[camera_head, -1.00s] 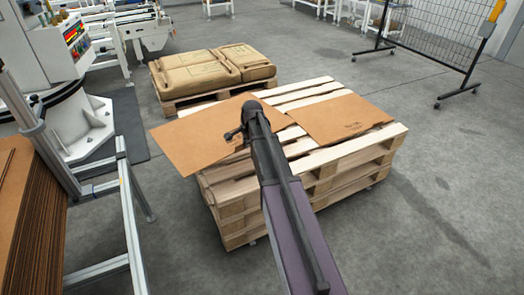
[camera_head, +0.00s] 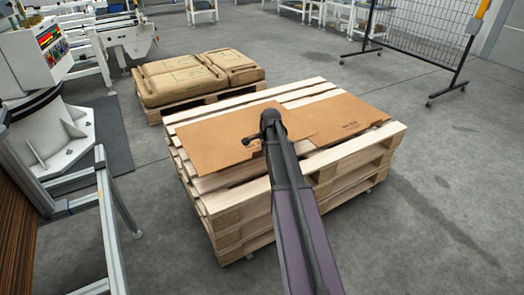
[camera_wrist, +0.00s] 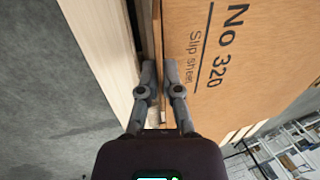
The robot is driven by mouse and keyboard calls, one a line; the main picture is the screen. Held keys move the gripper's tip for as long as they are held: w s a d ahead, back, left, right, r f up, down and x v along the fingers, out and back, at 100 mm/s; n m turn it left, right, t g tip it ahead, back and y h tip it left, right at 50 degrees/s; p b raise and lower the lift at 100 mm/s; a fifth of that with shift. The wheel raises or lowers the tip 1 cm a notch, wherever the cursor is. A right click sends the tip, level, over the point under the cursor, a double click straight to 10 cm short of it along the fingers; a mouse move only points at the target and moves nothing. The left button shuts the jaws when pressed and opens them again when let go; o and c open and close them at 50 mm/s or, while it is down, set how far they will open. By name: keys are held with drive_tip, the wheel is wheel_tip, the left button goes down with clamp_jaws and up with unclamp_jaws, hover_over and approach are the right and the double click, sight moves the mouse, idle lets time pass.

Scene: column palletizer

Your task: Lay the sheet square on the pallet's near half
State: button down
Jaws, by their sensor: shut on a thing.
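A plain brown cardboard sheet (camera_head: 215,138) spreads over the left part of the pallet stack in the head view. My gripper (camera_head: 254,139) is shut on the sheet near its right side, and my arm hides part of it. The sheet looks nearly level and close above the pallet (camera_head: 232,217); whether it touches is unclear. A second brown sheet (camera_head: 325,118), with printed text, lies on the pallet's right part. In the wrist view, my fingers (camera_wrist: 160,85) straddle a thin brown strip, beside a face printed "No 320 Slip sheet" (camera_wrist: 240,50).
Brown sacks (camera_head: 195,75) lie on another pallet behind. A wire mesh fence (camera_head: 430,35) stands at the back right. The floor to the right is clear.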

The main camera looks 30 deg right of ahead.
drive_tip(key=shift+a, duration=0.1)
drive_tip(key=shift+f+b, duration=0.35)
drive_tip(key=shift+b, duration=0.05)
wheel_tip(320, 180, down, 8)
drive_tip(key=b, duration=0.8)
drive_tip(key=shift+a+f+b, duration=0.1)
drive_tip(key=shift+f+b, duration=0.5)
idle(1.2)
drive_tip(key=c, duration=0.7)
unclamp_jaws()
drive_tip(key=shift+r, duration=0.15)
